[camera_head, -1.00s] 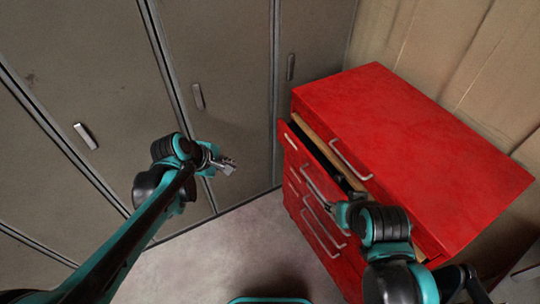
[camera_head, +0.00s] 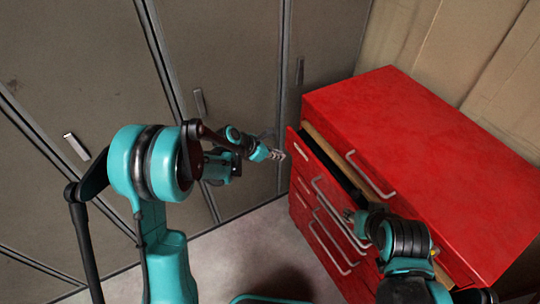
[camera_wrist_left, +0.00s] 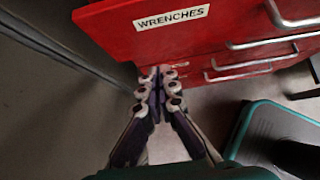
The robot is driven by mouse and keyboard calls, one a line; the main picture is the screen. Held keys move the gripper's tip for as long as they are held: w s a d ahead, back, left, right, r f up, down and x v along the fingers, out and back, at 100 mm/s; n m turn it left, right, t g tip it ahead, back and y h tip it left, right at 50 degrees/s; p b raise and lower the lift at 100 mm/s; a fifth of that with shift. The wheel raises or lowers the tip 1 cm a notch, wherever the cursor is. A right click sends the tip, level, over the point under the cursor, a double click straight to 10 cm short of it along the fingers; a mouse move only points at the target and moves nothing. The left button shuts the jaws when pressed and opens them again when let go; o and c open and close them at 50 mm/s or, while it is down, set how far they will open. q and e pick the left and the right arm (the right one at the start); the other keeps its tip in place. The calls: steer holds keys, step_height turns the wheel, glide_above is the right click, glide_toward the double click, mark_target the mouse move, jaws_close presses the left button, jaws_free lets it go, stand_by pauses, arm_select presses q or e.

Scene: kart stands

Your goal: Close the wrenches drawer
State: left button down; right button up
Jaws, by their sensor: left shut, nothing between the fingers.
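The wrenches drawer (camera_head: 306,156) is a red drawer of the red cabinet. It stands pulled out, with its wooden side and dark inside showing. Its white WRENCHES label (camera_wrist_left: 172,17) is in the left wrist view, on the red front (camera_wrist_left: 115,32). My left gripper (camera_head: 279,154) is shut and empty, just left of the drawer front's left end in the head view. Its closed fingertips (camera_wrist_left: 160,76) are just below the drawer front's lower edge in the left wrist view. My right gripper (camera_head: 350,215) is by the drawer's handle; its fingers are too small and hidden to judge.
The red cabinet (camera_head: 420,140) has more drawers with metal handles (camera_head: 330,245) below. Grey lockers (camera_head: 240,60) stand behind on the left. A tan wall (camera_head: 480,50) is behind the cabinet. Grey floor (camera_head: 230,262) is free in front.

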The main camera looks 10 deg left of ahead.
mark_target(297, 144)
arm_select(q)
steer(key=w+d, duration=0.1)
steer(key=w+d+f+b, duration=0.1)
steer(key=d, duration=0.1)
steer(key=shift+w+d+f, duration=0.1)
steer(key=shift+f, duration=0.05)
steer(key=shift+w+d, duration=0.35)
steer(key=shift+d, duration=0.05)
steer(key=w+d, duration=0.1)
steer(key=d, duration=0.1)
steer(key=w+d, duration=0.2)
steer(key=shift+d, duration=0.1)
steer(key=shift+r, duration=0.25)
